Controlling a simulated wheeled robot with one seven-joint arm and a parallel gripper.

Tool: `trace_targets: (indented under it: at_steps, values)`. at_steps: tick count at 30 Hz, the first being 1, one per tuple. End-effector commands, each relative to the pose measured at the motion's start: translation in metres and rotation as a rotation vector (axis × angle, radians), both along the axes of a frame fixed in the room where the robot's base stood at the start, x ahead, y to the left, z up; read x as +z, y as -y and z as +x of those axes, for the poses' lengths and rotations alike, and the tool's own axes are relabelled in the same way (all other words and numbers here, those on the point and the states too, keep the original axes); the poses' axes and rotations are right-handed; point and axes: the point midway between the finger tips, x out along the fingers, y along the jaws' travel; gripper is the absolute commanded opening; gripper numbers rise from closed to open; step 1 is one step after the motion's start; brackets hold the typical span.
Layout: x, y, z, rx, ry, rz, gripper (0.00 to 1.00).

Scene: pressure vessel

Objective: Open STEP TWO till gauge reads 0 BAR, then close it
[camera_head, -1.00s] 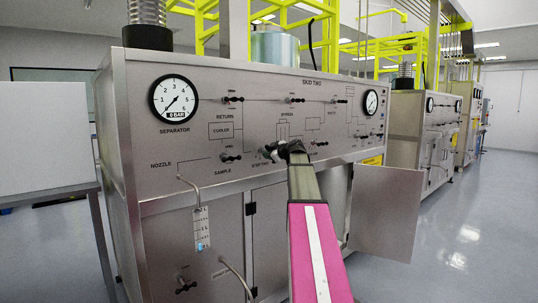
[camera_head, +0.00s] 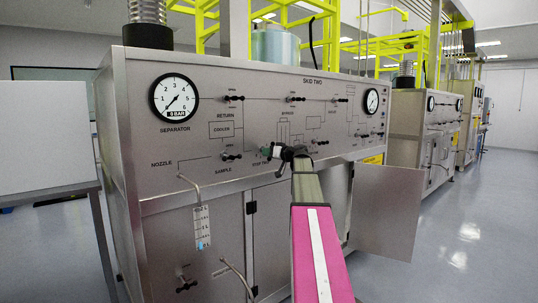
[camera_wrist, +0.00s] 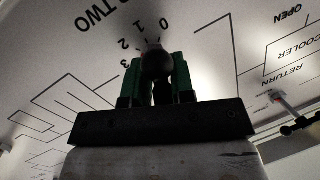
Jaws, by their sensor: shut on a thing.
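The STEP TWO knob (camera_wrist: 157,62) is a dark round knob in the wrist view, set against the panel. A printed scale with 0, 1, 2 and 3 runs beside it, and part of the name "TWO" shows. My gripper (camera_wrist: 158,80) has its green fingers closed on either side of the knob. In the head view my gripper (camera_head: 267,152) is at the panel above the STEP TWO label, and the knob is largely hidden. The white round SEPARATOR gauge (camera_head: 174,97) is at the panel's upper left. Its needle slants to the lower left, near the low end; the exact reading is too small to tell.
Other black valve handles are on the panel, such as the SAMPLE valve (camera_head: 231,156) left of my gripper. A second gauge (camera_head: 371,101) is at the right. An open cabinet door (camera_head: 385,211) sticks out right of my arm. The floor at the right is clear.

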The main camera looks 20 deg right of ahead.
Motion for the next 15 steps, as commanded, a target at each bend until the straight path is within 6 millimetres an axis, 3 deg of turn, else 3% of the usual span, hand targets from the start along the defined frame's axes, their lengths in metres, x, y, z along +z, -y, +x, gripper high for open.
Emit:
trace_targets:
  at_steps: [1,15]
  values:
    - [0.0003,-0.007,-0.0043,0.019,-0.015,0.043,0.0]
    - [0.0056,-0.0089,-0.0041,0.019,-0.163,0.464,0.01]
